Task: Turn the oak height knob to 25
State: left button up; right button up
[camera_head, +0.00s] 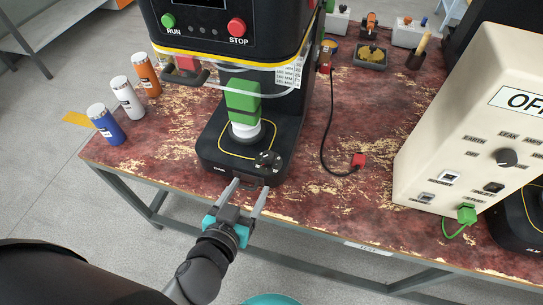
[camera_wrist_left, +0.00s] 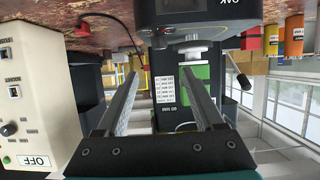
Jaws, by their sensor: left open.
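The oak seamer (camera_head: 217,150) stands on the worn red bench, with a small label on its black base. Its dark round height knob (camera_head: 267,160) sits on the front right of the base top, with pale marks around it; its setting is too small to read. My left gripper (camera_head: 250,187) is open and empty, its two fingers pointing at the front face of the base, just short of and below the knob. In the left wrist view the picture is upside down, and the open fingers (camera_wrist_left: 162,85) flank the seamer. My right gripper is not in view.
Blue, white and orange cans (camera_head: 128,96) stand to the left. A black cable with a red plug (camera_head: 358,160) lies to the right, before a cream control box (camera_head: 450,130).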

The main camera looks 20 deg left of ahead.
aim_at(268, 156)
pick_arm(q)
jog(key=b+x, duration=0.1)
jog(key=x, duration=1.3)
jog(key=shift+s+d+f, duration=0.1)
jog(key=shift+w+f, duration=0.25)
jog(key=shift+w, duration=0.4)
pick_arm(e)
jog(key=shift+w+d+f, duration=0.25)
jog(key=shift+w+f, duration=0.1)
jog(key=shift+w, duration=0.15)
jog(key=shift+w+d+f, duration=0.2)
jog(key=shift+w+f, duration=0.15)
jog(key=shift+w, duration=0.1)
pick_arm(q)
grip_shut()
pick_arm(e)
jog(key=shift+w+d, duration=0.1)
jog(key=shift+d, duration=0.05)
